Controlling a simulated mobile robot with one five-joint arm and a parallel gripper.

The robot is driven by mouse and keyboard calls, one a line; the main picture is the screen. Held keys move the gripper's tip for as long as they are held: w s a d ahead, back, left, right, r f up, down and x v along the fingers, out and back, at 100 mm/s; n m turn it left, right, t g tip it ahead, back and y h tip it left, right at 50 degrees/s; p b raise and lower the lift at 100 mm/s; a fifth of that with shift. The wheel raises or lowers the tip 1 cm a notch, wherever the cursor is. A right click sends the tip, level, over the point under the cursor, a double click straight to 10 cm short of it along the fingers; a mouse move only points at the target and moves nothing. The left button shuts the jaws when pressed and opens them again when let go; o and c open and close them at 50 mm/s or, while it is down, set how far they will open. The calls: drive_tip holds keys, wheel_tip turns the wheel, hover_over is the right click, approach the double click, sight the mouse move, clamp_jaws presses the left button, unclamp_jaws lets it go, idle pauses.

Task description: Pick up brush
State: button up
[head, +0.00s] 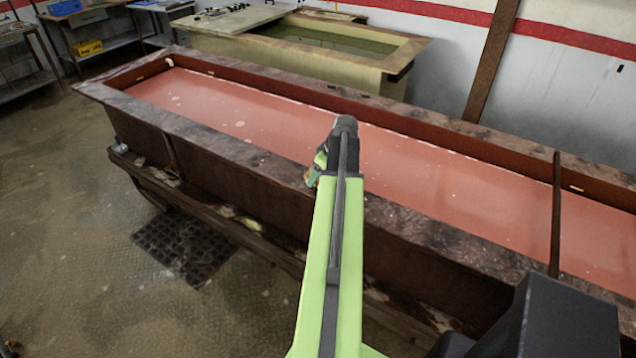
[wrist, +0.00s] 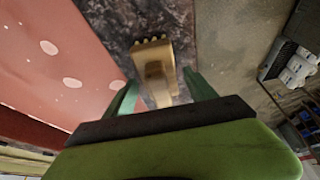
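The brush (wrist: 155,68) is a tan, wooden-looking piece with a notched far end. In the wrist view it lies over the dark, worn rim of the long trough, between the two green fingers of my gripper (wrist: 160,80). The fingers are apart, with a gap visible on each side of the brush. The near end of the brush is hidden behind my gripper's body. In the head view my gripper (head: 316,168) is over the near rim of the trough, and I cannot clearly make out the brush there.
The long trough (head: 230,140) holds reddish liquid and has a dark bar (head: 556,215) across its right part. A second, pale tank (head: 290,50) stands behind it. A dark floor grate (head: 185,247) lies at the left front. Shelving (head: 110,30) stands at the back left. The left floor is mostly clear.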

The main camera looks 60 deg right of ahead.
clamp_jaws()
wheel_tip(320, 180, up, 5)
drive_tip(key=p, duration=0.4)
drive_tip(key=shift+f+p, duration=0.15)
drive_tip(key=shift+p, duration=0.2)
drive_tip(key=s+d+r+p, duration=0.6)
drive_tip(key=s, duration=0.4)
drive_tip(key=shift+r, duration=0.15)
